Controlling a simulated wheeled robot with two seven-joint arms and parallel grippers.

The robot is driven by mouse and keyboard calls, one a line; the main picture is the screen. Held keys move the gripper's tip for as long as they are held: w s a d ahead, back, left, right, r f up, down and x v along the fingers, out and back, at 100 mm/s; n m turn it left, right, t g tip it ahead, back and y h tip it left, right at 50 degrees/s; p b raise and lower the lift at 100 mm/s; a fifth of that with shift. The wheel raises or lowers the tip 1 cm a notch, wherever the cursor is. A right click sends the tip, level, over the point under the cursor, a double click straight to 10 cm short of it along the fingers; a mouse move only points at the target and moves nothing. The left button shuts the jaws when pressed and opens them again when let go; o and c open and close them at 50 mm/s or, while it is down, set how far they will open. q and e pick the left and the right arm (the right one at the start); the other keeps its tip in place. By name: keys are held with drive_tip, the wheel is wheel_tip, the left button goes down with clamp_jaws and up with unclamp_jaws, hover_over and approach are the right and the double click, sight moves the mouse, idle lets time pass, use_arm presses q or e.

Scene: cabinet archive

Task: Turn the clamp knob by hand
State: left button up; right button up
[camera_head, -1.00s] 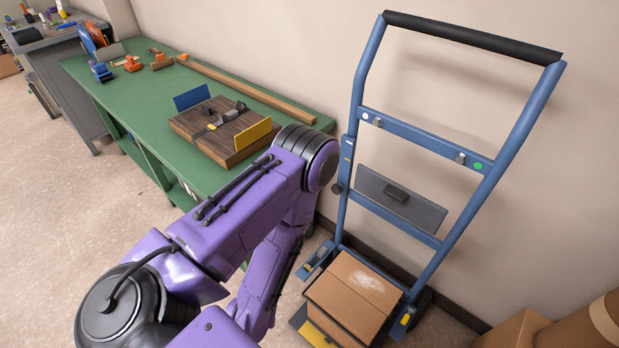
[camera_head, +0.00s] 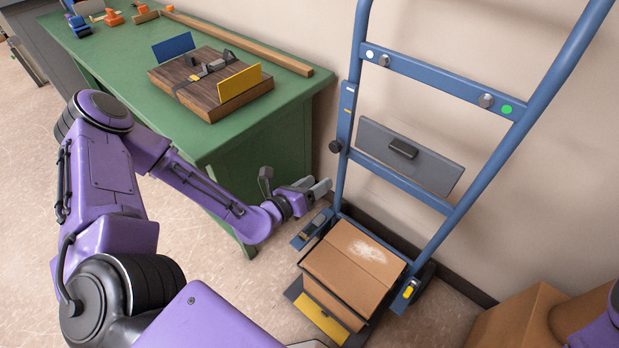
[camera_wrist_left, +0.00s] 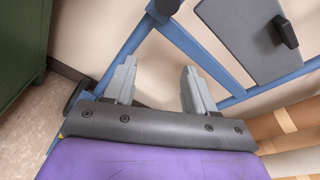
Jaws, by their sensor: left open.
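A black round clamp knob (camera_head: 335,146) sits on the left rail of the blue hand truck (camera_head: 394,184), near the left end of its lower crossbar. What looks like the same knob shows at the top of the left wrist view (camera_wrist_left: 165,7). My left gripper (camera_head: 318,187) is low, in front of the left rail and below the knob, apart from it. In the left wrist view its two grey fingers (camera_wrist_left: 158,75) are spread with nothing between them. My right gripper is out of view.
A cardboard box (camera_head: 352,262) rests on the hand truck's base, close to my left gripper. A green workbench (camera_head: 262,140) with a strapped wooden block (camera_head: 210,88) stands at left. More cartons (camera_head: 515,318) are at lower right.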

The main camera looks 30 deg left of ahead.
sight(334, 148)
use_arm(q)
drive_tip(key=w+r+n+b, duration=0.1)
drive_tip(key=w, duration=0.2)
drive_tip(key=w+a+r+n+t+b, duration=0.1)
drive_tip(key=w+n, duration=0.1)
drive_tip(key=w, duration=0.1)
drive_tip(key=w+r+n+t+b, duration=0.1)
drive_tip(key=w, duration=0.2)
drive_tip(key=shift+a+n, duration=0.15)
drive_tip(key=shift+n, duration=0.15)
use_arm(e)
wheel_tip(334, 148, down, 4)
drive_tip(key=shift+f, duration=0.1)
use_arm(q)
drive_tip(key=shift+w+b, duration=0.15)
drive_tip(key=shift+b, duration=0.15)
drive_tip(key=shift+w, duration=0.2)
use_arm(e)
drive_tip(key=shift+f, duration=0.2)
use_arm(q)
drive_tip(key=shift+r, duration=0.1)
drive_tip(key=c, duration=0.8)
